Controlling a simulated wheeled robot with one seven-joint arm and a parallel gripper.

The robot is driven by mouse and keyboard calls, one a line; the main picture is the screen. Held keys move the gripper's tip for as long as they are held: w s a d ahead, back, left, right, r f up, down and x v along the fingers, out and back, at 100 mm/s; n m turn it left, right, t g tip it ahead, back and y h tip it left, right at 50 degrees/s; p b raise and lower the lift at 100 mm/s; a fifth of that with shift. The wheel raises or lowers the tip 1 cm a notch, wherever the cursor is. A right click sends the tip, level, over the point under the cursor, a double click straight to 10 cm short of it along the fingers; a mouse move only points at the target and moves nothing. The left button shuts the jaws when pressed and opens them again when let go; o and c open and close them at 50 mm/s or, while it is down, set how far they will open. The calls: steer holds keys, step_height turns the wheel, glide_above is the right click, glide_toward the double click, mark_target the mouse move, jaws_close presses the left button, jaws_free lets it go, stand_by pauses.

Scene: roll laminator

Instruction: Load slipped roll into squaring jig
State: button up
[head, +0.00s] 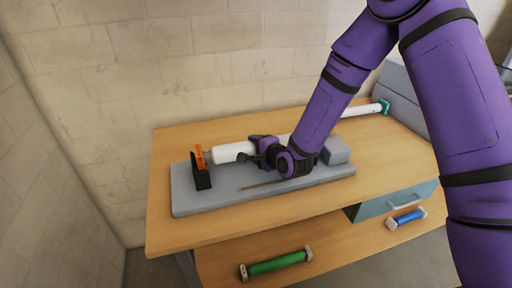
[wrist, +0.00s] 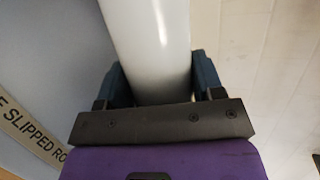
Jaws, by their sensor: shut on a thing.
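A white roll (head: 233,152) lies level above the grey squaring jig (head: 210,198) on the wooden bench. Its left end is close to an upright black block with an orange part (head: 201,163); I cannot tell if they touch. My gripper (head: 262,152) is shut on the roll. In the wrist view the white roll (wrist: 150,50) runs between the two dark fingers of my gripper (wrist: 158,80). A label reading in part "SLIPPED RO" (wrist: 32,130) shows at the left. The roll's right part is hidden behind my arm in the head view.
A grey block (head: 336,151) stands at the jig's right end. Behind it, a white rod with a green end (head: 384,106) reaches towards a grey machine (head: 402,98). A green roll (head: 277,262) and a blue roll (head: 406,219) lie on the lower shelf.

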steer(key=shift+f, duration=0.2)
steer(key=o, duration=1.4)
steer(key=shift+o, duration=0.2)
steer(key=shift+r, duration=0.1)
